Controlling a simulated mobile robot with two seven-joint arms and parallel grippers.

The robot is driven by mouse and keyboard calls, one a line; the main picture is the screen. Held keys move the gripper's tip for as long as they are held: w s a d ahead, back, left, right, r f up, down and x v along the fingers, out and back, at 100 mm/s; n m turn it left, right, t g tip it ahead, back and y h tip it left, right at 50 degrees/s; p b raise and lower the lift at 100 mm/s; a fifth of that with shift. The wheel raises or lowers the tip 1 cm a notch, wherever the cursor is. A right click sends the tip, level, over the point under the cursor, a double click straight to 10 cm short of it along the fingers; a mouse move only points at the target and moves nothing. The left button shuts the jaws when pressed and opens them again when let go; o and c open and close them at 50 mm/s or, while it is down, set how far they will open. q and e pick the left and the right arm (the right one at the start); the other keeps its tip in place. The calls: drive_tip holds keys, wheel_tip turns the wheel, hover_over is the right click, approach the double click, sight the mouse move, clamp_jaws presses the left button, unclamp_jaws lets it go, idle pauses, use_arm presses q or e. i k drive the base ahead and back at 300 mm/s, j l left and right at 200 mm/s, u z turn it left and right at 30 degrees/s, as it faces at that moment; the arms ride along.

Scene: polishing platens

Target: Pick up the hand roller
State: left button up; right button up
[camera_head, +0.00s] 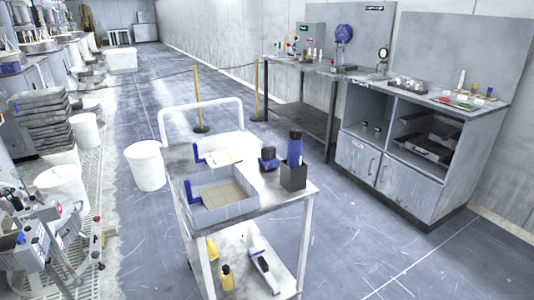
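I cannot make out the hand roller for certain. A metal cart (262,211) stands in the middle of the camera_head view. On its top, a blue angled piece (198,155) stands at the far left edge of a flat pale board (222,158). A small dark-blue object (268,158) lies right of the board. A blue and black bottle-like item (294,149) stands upright in a dark square holder (293,177). A grey tray (230,211) holds a tan slab, with another blue piece (192,192) at its left corner. Neither of my grippers is in view.
The cart's lower shelf holds yellow bottles (227,277) and a long pale item (262,268). White buckets (145,165) and stacked trays (45,118) stand left. A workbench cabinet (408,150) stands right. A yellow barrier post (199,100) is behind the cart. Floor right of the cart is clear.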

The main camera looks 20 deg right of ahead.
sight(268, 159)
drive_tip(key=i+l, duration=0.1)
drive_tip(key=l, duration=0.3)
drive_tip(key=i+l+u, duration=0.15)
drive_tip(key=l, duration=0.6)
drive_tip(key=i+l+u, duration=0.1)
drive_tip(key=l, duration=0.3)
drive_tip(key=i+l, duration=0.1)
drive_tip(key=l, duration=0.35)
drive_tip(key=i+l, duration=0.1)
drive_tip(key=l, duration=0.4)
drive_tip(key=i+l, duration=0.15)
drive_tip(key=l, duration=0.3)
drive_tip(key=i+l, duration=0.1)
drive_tip(key=l, duration=0.35)
drive_tip(key=i+l+u, duration=0.1)
drive_tip(key=l, duration=0.4)
